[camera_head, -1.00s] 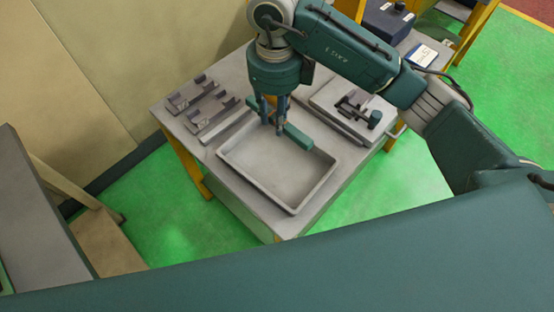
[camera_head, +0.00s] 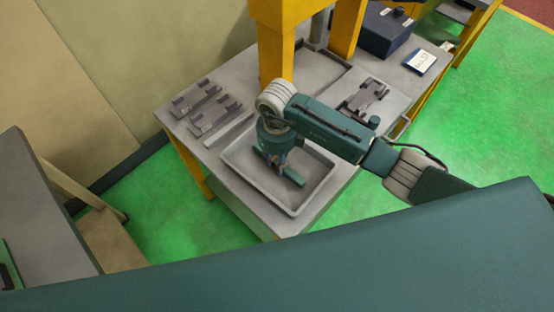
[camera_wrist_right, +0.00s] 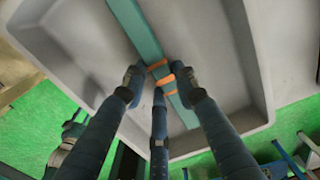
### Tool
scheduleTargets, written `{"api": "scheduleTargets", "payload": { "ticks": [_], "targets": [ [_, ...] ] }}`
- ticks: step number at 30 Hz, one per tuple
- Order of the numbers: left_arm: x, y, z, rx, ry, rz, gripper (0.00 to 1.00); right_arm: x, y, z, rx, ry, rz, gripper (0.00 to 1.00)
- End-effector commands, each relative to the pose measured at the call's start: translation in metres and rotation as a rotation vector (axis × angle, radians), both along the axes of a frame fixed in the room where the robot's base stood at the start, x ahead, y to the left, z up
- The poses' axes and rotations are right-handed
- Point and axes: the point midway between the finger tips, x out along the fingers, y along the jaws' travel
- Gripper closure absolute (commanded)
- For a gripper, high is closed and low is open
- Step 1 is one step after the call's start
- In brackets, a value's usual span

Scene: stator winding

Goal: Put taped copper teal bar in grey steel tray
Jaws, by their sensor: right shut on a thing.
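The grey steel tray (camera_head: 322,197) is a shallow open box on the grey table. It fills most of the wrist view (camera_wrist_right: 243,60). The teal bar (camera_head: 292,177) is within the tray's outline, at or close to its floor; I cannot tell whether it touches. In the wrist view the teal bar (camera_wrist_right: 143,35) has copper-coloured tape (camera_wrist_right: 164,79) around its middle. My right gripper (camera_head: 281,167) points down over the tray, its fingers shut on the bar at the taped part. In the wrist view my right gripper's fingertips (camera_wrist_right: 157,80) sit around the tape. My left gripper is not in view.
Grey fixtures (camera_head: 207,107) stand on the table left of the tray. Another fixture on a plate (camera_head: 366,97) is to the right. A yellow frame (camera_head: 275,45) rises behind, with a dark blue box (camera_head: 385,33) and a white-and-blue card (camera_head: 421,61) at the back right.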

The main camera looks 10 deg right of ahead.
Motion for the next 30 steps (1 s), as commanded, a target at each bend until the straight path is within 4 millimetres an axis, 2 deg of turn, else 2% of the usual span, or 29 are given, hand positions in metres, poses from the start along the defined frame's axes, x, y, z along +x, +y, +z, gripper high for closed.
{"api": "scheduleTargets", "payload": {
  "ticks": [12, 13, 15, 24, 26, 30],
  "targets": [
    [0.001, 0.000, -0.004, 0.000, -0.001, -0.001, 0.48, 0.001, 0.000, -0.007, 0.001, -0.003, 0.001, 1.00],
    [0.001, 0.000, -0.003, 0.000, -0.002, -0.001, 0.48, 0.000, 0.000, -0.007, 0.001, -0.002, 0.001, 0.68],
    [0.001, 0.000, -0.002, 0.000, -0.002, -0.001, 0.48, 0.000, 0.000, -0.006, 0.001, -0.001, 0.000, 0.54],
    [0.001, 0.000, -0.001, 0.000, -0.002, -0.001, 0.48, 0.000, 0.000, -0.005, 0.001, -0.001, 0.000, 0.53],
    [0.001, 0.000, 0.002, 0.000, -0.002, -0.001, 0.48, 0.000, 0.000, -0.002, 0.002, -0.001, 0.000, 0.53],
    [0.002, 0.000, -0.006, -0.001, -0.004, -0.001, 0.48, 0.002, 0.000, 0.013, 0.002, -0.007, 0.000, 0.53]
  ]
}}
